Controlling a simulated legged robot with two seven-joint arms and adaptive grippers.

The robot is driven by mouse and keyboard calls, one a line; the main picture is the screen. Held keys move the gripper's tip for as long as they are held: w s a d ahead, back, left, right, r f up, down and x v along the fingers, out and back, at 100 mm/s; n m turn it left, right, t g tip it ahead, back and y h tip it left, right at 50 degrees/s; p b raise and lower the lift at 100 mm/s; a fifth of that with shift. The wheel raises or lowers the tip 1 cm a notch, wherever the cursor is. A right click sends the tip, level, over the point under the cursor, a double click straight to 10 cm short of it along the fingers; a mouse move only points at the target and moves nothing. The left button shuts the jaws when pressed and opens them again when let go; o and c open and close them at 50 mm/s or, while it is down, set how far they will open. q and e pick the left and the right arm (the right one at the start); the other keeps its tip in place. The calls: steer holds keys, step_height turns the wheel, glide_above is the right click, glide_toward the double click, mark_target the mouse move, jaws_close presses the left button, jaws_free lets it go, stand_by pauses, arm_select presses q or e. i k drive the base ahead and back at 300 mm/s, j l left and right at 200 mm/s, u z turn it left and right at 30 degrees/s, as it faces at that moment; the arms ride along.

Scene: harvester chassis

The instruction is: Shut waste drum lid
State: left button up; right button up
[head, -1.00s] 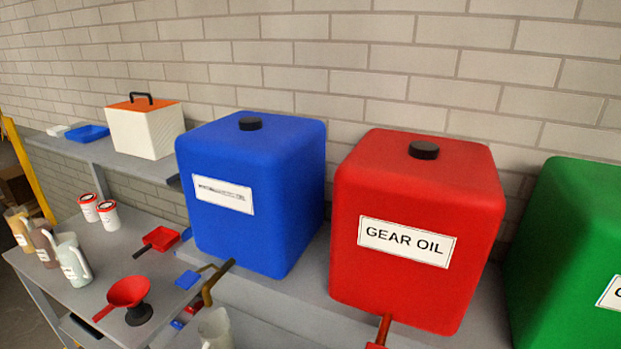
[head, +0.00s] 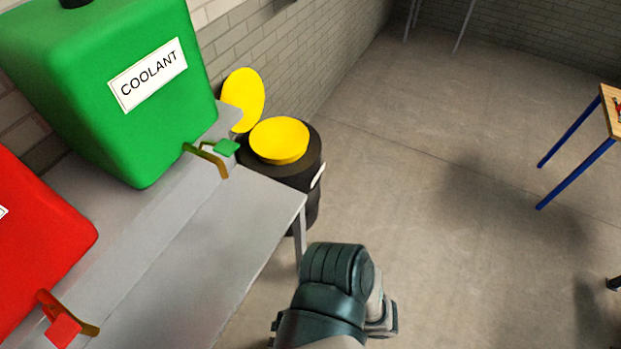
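The waste drum (head: 305,185) is black and stands on the floor past the end of the grey bench. Its top carries a raised round yellow part (head: 279,138). A yellow disc-shaped lid (head: 243,98) stands tilted up at the drum's back left, open. A dark teal and grey link of my own arm (head: 335,280) shows at the bottom centre, nearer than the drum and apart from it. Neither gripper's fingers can be seen. The drum's lower left side is hidden by the bench.
The grey bench (head: 245,205) holds a green COOLANT tank (head: 130,110) and a red tank (head: 35,240), with tap handles projecting over its front. The floor right of the drum is open. A blue-legged table (head: 575,140) stands at the far right.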

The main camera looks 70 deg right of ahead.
mark_target(243, 88)
steer(key=z, duration=2.2)
steer(key=i+l+u, duration=0.1)
steer(key=i+l, duration=0.15)
steer(key=i+l+u, duration=0.1)
steer(key=l, duration=0.3)
steer(key=i+l, duration=0.3)
steer(key=i+l+u, duration=0.15)
steer(key=l, duration=0.25)
steer(key=i+l+u, duration=0.1)
steer(key=i+l, duration=0.15)
steer(key=l, duration=0.15)
